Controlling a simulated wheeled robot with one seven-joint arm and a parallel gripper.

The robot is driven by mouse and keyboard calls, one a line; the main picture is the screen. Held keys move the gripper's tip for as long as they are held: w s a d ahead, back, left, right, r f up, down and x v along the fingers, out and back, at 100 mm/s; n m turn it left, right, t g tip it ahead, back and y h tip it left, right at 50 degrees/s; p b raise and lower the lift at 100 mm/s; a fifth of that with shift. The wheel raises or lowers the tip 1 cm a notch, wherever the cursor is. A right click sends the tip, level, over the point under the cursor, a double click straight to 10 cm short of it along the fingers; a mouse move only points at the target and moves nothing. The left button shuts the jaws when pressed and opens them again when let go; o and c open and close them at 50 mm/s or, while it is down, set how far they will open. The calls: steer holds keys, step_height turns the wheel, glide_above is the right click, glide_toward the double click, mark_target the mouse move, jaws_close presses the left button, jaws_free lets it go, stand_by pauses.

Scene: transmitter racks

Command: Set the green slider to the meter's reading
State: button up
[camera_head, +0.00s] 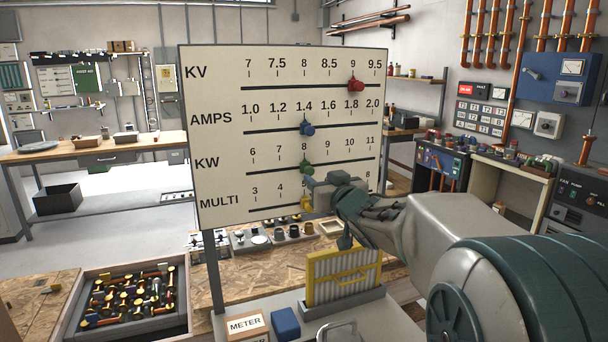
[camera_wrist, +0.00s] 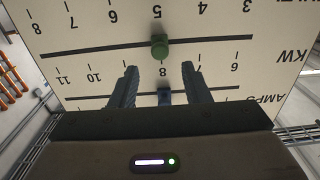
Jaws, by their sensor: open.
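The white board (camera_head: 225,130) carries four labelled scales, KV, AMPS, KW and MULTI, each with a dark slot. The green slider (camera_head: 306,169) is on the KW slot at about 8. The wrist view shows the board upside down, with the green slider (camera_wrist: 160,47) near the 8. My gripper (camera_wrist: 159,66) is open and empty, facing the board. In the wrist view, the green slider appears between and just beyond its fingertips; contact is not visible. A box labelled METER (camera_head: 247,326) stands at the lower front; no meter reading is legible.
The red slider (camera_head: 356,85) is near 9 on KV, the blue slider (camera_head: 307,128) near 1.4 on AMPS. The yellow slider (camera_head: 306,202) sits on MULTI beside my gripper. A yellow-framed rack (camera_head: 343,275) and blue block (camera_head: 286,322) stand below my arm.

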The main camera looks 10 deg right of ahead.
mark_target(310, 171)
steer(key=shift+w+a, duration=0.25)
steer(key=shift+w, duration=1.05)
steer(key=shift+w+a, duration=0.25)
steer(key=shift+w, duration=1.05)
steer(key=shift+c, duration=0.3)
